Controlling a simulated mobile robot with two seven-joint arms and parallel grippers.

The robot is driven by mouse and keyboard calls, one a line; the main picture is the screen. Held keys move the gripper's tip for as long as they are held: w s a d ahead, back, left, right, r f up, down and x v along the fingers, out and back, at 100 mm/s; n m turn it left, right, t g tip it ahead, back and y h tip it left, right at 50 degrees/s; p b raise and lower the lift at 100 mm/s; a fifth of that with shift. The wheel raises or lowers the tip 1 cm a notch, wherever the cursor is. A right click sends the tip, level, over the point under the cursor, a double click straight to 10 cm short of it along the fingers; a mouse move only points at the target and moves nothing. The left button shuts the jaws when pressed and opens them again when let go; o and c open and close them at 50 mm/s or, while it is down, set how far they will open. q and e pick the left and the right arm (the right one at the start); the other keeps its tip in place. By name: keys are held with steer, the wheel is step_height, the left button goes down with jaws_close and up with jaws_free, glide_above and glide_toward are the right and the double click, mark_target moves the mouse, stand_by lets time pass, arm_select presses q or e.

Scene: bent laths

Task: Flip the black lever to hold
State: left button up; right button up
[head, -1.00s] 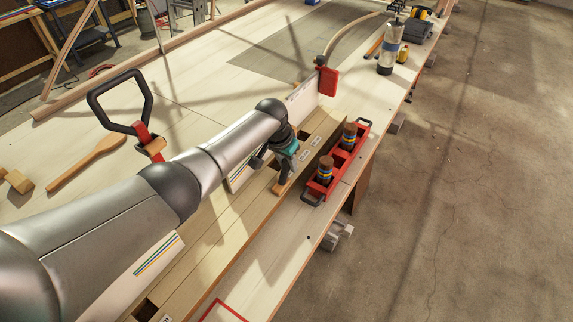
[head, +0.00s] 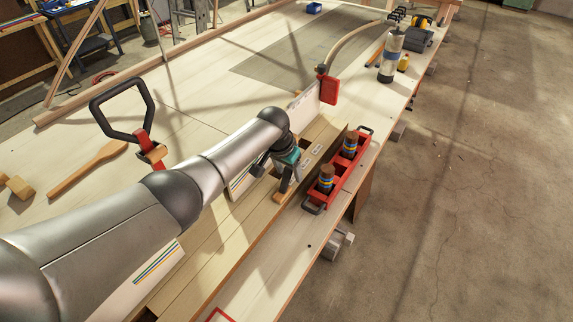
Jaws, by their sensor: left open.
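My left arm comes in from the left. Its left gripper (head: 287,184) points down over the long wooden box beam on the bench, just left of the red tray. It is open, with its fingertips close to a small wooden piece (head: 281,198) on the beam; I cannot tell if they touch it. Small pale labels (head: 317,149) lie on the beam beyond the gripper, too small to read. A black looped handle (head: 96,103) on a red bracket stands at the left, behind my arm. I cannot make out for sure which part is the black lever; the gripper may hide it.
Beyond are a red clamp (head: 328,90), a curved lath (head: 350,38) and a clear bottle (head: 391,55). Concrete floor is open at right.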

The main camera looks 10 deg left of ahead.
arm_select(q)
steer(key=shift+s+r+p, duration=0.15)
steer(key=shift+r+p, duration=0.15)
steer(key=shift+r, duration=0.3)
steer(key=p+v, duration=0.2)
steer(key=v, duration=1.2)
